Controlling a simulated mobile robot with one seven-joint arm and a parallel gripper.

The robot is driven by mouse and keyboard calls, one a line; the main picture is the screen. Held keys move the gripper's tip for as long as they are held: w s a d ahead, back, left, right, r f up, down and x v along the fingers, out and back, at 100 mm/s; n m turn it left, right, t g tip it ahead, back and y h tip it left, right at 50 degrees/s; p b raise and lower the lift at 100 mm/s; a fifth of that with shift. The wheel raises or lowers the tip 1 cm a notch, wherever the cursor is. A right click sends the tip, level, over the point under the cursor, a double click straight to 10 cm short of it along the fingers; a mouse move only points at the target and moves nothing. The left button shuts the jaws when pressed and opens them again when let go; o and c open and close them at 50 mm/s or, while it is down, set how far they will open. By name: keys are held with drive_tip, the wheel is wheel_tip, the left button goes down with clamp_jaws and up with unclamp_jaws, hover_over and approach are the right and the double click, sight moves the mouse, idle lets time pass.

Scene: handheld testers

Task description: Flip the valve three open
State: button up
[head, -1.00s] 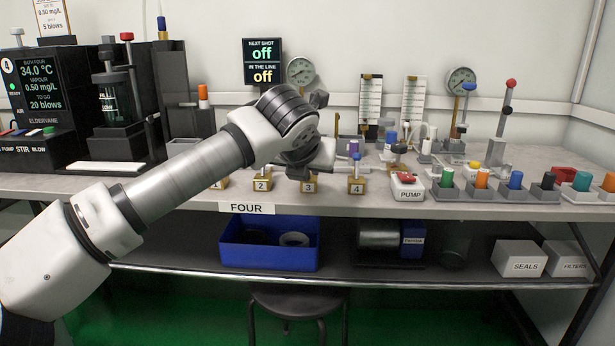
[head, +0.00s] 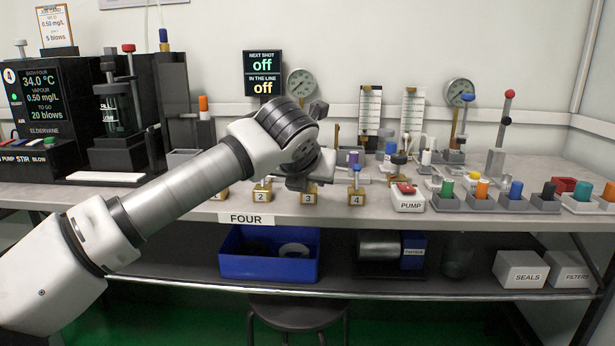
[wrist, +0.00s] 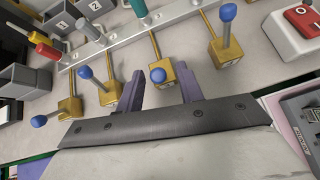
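Valve three is a brass block (head: 309,196) labelled 3 at the bench's front edge, in a row with the others. My gripper (head: 318,172) is low above it in the head view and hides its lever there. In the wrist view, my gripper (wrist: 160,70) is open, with its two purple-grey fingers apart. The blue knob of valve three (wrist: 158,75) shows between the fingers, with no clear contact. Its brass block (wrist: 184,76) is partly behind the right finger. The lever's exact tilt is hard to tell.
Valve two (head: 262,192) and valve four (head: 356,197) stand close on either side, each with a blue-knobbed lever in the wrist view. The pump switch box (head: 408,200) is further right. The display (head: 263,74) reads off on both lines.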

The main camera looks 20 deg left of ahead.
drive_tip(key=p+v, duration=0.2)
drive_tip(key=v, duration=1.1)
drive_tip(key=shift+s, duration=0.3)
drive_tip(key=shift+r, duration=0.15)
